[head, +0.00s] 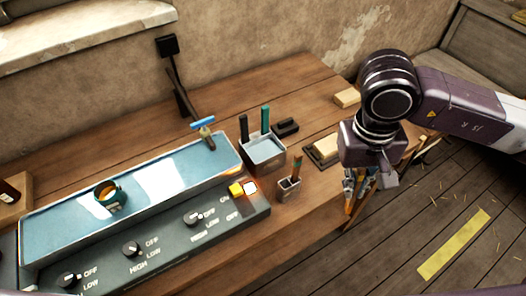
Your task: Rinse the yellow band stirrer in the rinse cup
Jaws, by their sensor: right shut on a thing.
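My right gripper (357,188) hangs fingers down off the table's right front edge. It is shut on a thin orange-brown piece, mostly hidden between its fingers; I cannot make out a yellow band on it. A square grey container (263,168) with pale blue liquid stands on the table to the left of the gripper; it looks like the rinse cup. A dark and a green upright piece stand at its back. A small grey holder (289,190) with thin sticks stands in front of it. My left gripper is out of view.
A long blue-topped panel (160,180) with several knobs fills the table's left; a small dark green pot (107,195) stands on it. A pale block (325,147) on a dark tray, a black block (285,127) and another pale block (346,98) lie further back.

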